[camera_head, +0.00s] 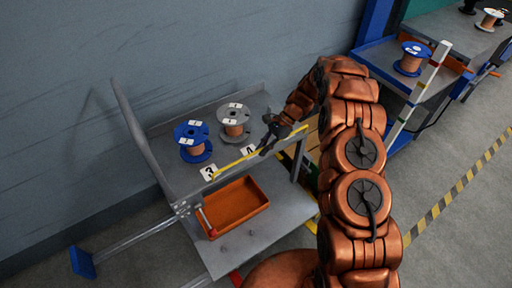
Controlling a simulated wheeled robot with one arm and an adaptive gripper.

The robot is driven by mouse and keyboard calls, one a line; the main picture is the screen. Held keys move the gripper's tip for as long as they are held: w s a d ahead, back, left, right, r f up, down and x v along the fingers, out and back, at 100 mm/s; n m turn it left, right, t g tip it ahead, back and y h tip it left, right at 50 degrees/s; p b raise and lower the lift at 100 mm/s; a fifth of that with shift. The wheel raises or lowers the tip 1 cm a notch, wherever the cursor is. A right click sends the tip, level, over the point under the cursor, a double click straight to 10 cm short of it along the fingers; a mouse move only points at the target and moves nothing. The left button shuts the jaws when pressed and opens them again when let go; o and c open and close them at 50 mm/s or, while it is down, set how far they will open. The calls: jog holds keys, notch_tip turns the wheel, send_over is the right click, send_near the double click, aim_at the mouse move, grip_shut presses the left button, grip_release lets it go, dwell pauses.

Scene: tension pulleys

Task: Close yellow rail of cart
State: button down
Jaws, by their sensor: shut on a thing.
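The yellow rail (234,166) is a thin bar along the front edge of the grey cart's (222,244) upper shelf. It runs from beside the "3" label up to the right. My gripper (264,150) is at about the middle of the rail, shut on it. The fingers hide a short stretch of the rail, and the exact grip is too small to see clearly.
A blue spool (193,141) and a grey spool (234,122) stand on the upper shelf behind the rail. An orange tray (236,206) is on the lower shelf. A blue cart with another spool (411,58) stands at the right. A grey wall is behind.

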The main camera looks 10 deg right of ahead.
jog(key=shift+w+a+m+g+h+p, duration=0.3)
jog(key=shift+w+m+g+p, duration=0.1)
jog(key=shift+w+g+p, duration=0.35)
dwell(0.4)
jog(key=c, duration=1.2)
grip_release()
jog(key=v, duration=0.7)
jog(key=shift+w, duration=0.15)
jog(key=shift+r, duration=0.15)
